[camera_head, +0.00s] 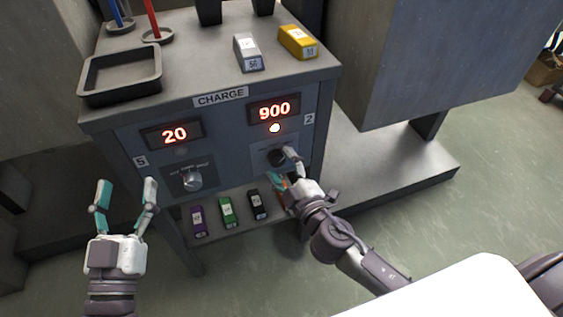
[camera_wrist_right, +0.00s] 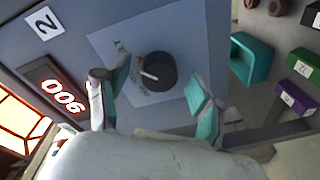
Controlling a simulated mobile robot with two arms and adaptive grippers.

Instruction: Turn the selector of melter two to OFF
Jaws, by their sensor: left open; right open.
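The selector of melter two is a dark round knob (camera_head: 277,157) on the cabinet's right panel, below a display (camera_head: 274,109) reading 900 and a lit white lamp (camera_head: 274,128). In the right wrist view the knob (camera_wrist_right: 160,72) shows a white pointer line; its label text is too small to read. My right gripper (camera_head: 284,166) is open in front of this knob. In the wrist view its fingers (camera_wrist_right: 155,88) stand on either side of the knob, apparently without gripping it. My left gripper (camera_head: 127,186) is open and empty, in front of the cabinet's left side.
The left panel has a display (camera_head: 173,134) reading 20 and a silver knob (camera_head: 193,180). A tray (camera_head: 84,87), a grey block (camera_head: 247,52) and a yellow block (camera_head: 298,42) are on top. Purple (camera_head: 198,220), green (camera_head: 227,212) and black (camera_head: 257,204) blocks lie on the lower shelf.

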